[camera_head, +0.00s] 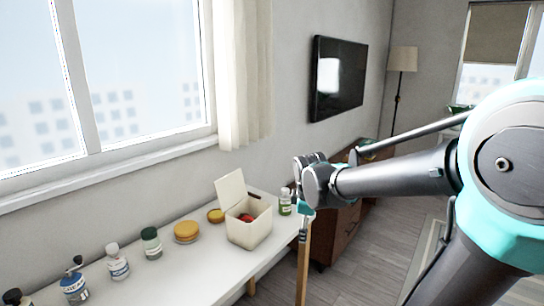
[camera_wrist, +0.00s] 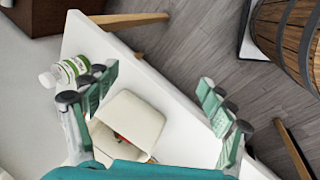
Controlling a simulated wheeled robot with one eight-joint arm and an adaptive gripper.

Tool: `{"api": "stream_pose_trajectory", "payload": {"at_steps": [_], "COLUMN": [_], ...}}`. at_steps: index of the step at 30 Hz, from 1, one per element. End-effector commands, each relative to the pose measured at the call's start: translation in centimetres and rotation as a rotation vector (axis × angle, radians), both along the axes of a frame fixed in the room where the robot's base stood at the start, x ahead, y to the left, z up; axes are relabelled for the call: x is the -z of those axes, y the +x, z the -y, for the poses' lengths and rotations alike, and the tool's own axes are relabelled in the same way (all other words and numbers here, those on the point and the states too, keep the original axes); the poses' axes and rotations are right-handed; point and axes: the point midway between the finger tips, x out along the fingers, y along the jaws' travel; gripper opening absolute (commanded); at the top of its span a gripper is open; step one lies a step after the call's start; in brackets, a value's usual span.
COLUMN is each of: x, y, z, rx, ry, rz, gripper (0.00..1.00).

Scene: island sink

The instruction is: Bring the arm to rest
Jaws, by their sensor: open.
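My arm reaches in from the right in the head view. My gripper (camera_head: 304,212) hangs at its end by the right end of the white table (camera_head: 190,285). In the wrist view my gripper (camera_wrist: 157,86) has its two green-padded fingers spread wide with nothing between them. The white box (camera_head: 249,228) with its lid raised stands on the table and holds something red. In the wrist view the box (camera_wrist: 133,118) shows below and beyond the fingers, partly hidden by the left one.
On the table stand a yellow round container (camera_head: 187,231), a smaller yellow item (camera_head: 216,215), a dark green jar (camera_head: 151,243) and several bottles at the left. A wooden barrel (camera_wrist: 290,35) stands on the floor. A wall TV (camera_head: 339,77) and brown cabinet (camera_head: 343,230) are beyond.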

Motion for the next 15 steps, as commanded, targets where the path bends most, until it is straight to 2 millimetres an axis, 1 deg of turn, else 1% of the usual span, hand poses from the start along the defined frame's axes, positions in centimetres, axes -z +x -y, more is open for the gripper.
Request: {"api": "stream_pose_trajectory", "payload": {"at_steps": [1,3,5,6,9,12,15], "x": [1.6,3.6,5.3,6.3,8.6,10.3,11.3], "y": [-1.6,-3.8,-5.7,-6.9,-9.8,-12.1,-13.5], "z": [1.7,3.5,4.8,5.6,7.1,8.0,8.5], "rx": [0.141,0.343,0.513,0.623,0.868,1.053,1.17], "ry": [0.052,0.133,0.201,0.244,0.345,0.42,0.468], "rz": [0.006,0.013,0.02,0.025,0.035,0.041,0.046], "gripper": [0.82,0.82,0.82,0.82,0.82,0.82,0.82]}}
